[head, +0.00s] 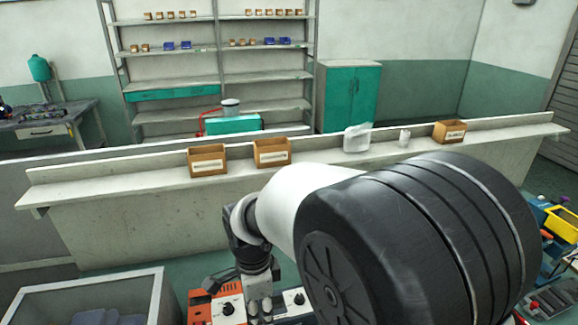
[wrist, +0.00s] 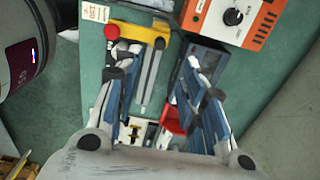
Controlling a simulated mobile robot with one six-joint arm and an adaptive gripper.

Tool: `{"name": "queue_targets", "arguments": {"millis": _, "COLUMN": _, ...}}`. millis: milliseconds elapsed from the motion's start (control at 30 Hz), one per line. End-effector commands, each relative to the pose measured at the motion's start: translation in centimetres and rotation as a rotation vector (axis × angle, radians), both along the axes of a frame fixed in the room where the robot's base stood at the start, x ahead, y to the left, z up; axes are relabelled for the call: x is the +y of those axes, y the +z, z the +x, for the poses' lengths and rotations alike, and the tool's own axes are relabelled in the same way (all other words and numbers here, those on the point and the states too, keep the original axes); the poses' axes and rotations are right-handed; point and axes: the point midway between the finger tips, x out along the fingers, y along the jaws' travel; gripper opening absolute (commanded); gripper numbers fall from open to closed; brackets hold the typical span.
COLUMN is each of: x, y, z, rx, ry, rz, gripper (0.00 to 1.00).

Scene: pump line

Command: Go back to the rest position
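My gripper (wrist: 155,75) shows in the wrist view with its two fingers spread apart. I see nothing held between them. A yellow-ended fixture with grey rails (wrist: 148,65) lies below, seen through the gap. In the head view my arm crosses the front, its large black joint covering much of the lower right. My gripper (head: 262,302) points down there near the bottom edge, in front of the orange device; the surface under it is mostly hidden.
An orange device with a black knob (wrist: 235,15) stands close by at the upper right of the wrist view. In the head view a grey bin (head: 150,295) is at lower left. A long ledge (head: 110,178) behind carries open brown boxes (head: 207,161).

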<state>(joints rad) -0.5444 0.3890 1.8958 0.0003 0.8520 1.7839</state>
Motion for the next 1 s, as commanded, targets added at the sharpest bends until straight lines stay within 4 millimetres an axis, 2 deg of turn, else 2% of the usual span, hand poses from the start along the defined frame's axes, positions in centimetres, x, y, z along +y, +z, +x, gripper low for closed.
{"name": "queue_targets", "arguments": {"millis": 167, "x": -4.2, "y": 4.3, "z": -0.6, "rx": -0.059, "ry": 0.151, "rz": 0.023, "gripper": 0.38}}
{"name": "queue_targets", "arguments": {"millis": 267, "x": -7.9, "y": 7.6, "z": -1.9, "rx": -0.114, "ry": 0.303, "rz": 0.025, "gripper": 0.38}}
{"name": "queue_targets", "arguments": {"millis": 400, "x": -13.0, "y": 10.9, "z": -4.9, "rx": -0.192, "ry": 0.529, "rz": 0.001, "gripper": 0.38}}
{"name": "queue_targets", "arguments": {"millis": 500, "x": -16.1, "y": 12.5, "z": -7.5, "rx": -0.246, "ry": 0.69, "rz": -0.036, "gripper": 0.38}}
{"name": "queue_targets", "arguments": {"millis": 633, "x": -19.4, "y": 13.6, "z": -11.2, "rx": -0.303, "ry": 0.892, "rz": -0.106, "gripper": 0.38}}
{"name": "queue_targets", "arguments": {"millis": 800, "x": -21.9, "y": 13.6, "z": -14.9, "rx": -0.342, "ry": 1.099, "rz": -0.201, "gripper": 0.38}}
{"name": "queue_targets", "arguments": {"millis": 1000, "x": -22.9, "y": 13.3, "z": -16.7, "rx": -0.35, "ry": 1.209, "rz": -0.256, "gripper": 0.38}}
